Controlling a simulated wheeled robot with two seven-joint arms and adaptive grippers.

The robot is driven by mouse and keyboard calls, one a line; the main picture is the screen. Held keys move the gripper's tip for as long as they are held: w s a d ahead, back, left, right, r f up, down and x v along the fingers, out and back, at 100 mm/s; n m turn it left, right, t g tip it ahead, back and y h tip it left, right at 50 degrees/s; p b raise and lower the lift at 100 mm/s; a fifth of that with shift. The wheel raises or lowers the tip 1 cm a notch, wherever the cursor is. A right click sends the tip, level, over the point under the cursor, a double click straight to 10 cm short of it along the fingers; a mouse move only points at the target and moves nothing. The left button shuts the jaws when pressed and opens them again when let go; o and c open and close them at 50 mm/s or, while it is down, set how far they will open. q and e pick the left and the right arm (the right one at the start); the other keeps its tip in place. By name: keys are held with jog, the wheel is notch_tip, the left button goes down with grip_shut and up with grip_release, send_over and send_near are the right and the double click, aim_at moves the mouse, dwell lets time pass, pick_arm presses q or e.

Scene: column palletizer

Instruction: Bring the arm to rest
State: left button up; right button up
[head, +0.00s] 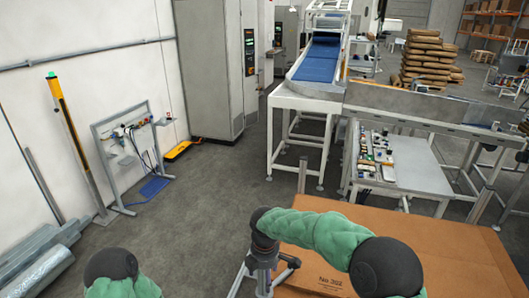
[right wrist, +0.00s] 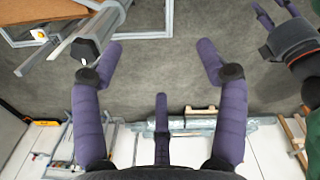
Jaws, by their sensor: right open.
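My right gripper (head: 264,275) hangs below its dark wrist at the bottom middle of the head view, just left of a cardboard box. In the right wrist view its purple fingers (right wrist: 160,50) are spread wide with only floor between them, so it is open and empty. My left arm shows only as a dark joint and green sleeve at the bottom left of the head view. In the right wrist view, what looks like my left gripper (right wrist: 276,14) is cut off at the top right, and its opening is unclear.
The large cardboard box (head: 450,250) fills the bottom right, under my right arm. Behind it stand a worktable (head: 415,180) with small items and a conveyor (head: 318,65). A grey cabinet (head: 215,75) and a yellow post (head: 65,110) line the left. The middle floor is clear.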

jog(key=s+d+f+m+y+b, duration=0.1)
jog(key=s+f+m+b, duration=0.2)
jog(key=f, duration=0.6)
jog(key=s+d+f+m+g+y+b, duration=0.1)
jog(key=s+f+m+b, duration=0.2)
jog(key=f, duration=0.7)
jog(key=s+d+f+m+y+b, duration=0.1)
jog(key=d+f+m+b, duration=0.1)
jog(key=f+b, duration=0.5)
jog(key=s+d+f+m+b, duration=0.2)
jog(key=s+f+m, duration=0.3)
jog(key=f, duration=0.3)
jog(key=s+d+f+m+t+b, duration=0.1)
jog(key=s+d+f+m+b, duration=0.1)
jog(key=s+f+m+b, duration=0.3)
jog(key=s+d+f+m+y+b, duration=0.1)
jog(key=s+f+m+b, duration=0.2)
jog(key=s+f, duration=0.4)
notch_tip(320, 180, down, 4)
jog(key=shift+s+d+f+m, duration=0.25)
jog(key=shift+d+m, duration=0.15)
jog(key=shift+m, duration=0.5)
